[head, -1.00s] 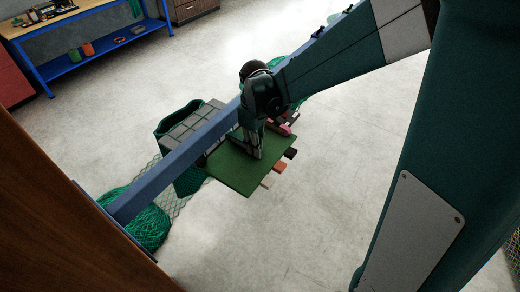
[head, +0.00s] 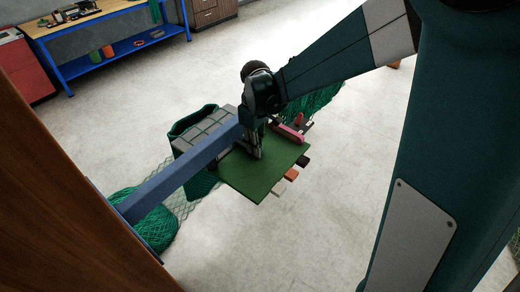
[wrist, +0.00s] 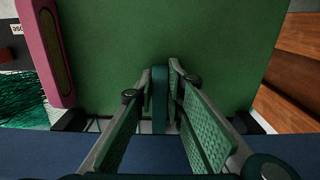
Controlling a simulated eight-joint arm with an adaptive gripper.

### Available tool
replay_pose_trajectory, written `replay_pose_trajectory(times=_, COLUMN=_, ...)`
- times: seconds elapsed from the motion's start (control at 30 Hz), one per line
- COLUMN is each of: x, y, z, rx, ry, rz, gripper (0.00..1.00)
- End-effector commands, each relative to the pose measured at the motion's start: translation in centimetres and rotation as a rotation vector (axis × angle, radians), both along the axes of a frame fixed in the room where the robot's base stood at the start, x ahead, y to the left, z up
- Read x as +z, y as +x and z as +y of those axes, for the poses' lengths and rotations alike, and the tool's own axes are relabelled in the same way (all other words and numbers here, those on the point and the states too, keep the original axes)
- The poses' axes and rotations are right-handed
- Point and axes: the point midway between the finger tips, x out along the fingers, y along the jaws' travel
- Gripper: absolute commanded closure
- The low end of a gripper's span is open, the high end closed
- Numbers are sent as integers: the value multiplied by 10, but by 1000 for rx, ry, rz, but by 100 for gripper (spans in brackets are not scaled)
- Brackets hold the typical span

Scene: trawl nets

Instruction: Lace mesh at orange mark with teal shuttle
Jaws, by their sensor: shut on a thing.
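My gripper (head: 254,154) is over the green board (head: 262,180) on the stand beside the blue beam. In the wrist view its two fingers (wrist: 160,88) are closed on a slim, upright teal piece that looks like the teal shuttle (wrist: 159,100). The shuttle is hidden by the gripper in the head view. Green netting hangs right of the beam (head: 313,102) and lies left of the stand (head: 172,190). An orange block (head: 291,174) sticks out at the board's right edge; I cannot tell whether it is the orange mark.
A pink piece (head: 289,132) lies at the board's far edge; it also shows in the wrist view (wrist: 46,45). The blue beam (head: 180,178) crosses beside the board. A black and a pale block flank the orange one. A blue workbench (head: 110,55) stands behind.

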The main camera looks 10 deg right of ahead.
Motion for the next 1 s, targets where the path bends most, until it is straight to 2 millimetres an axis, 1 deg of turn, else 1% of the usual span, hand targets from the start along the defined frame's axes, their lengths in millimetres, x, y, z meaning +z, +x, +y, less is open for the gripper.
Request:
replay_pose_trajectory(times=0.5, x=0, y=19, z=19, rx=1, ry=0, rz=0, gripper=99)
replay_pose_trajectory(times=1.0, x=0, y=23, z=23, rx=0, ry=0, rz=0, gripper=99)
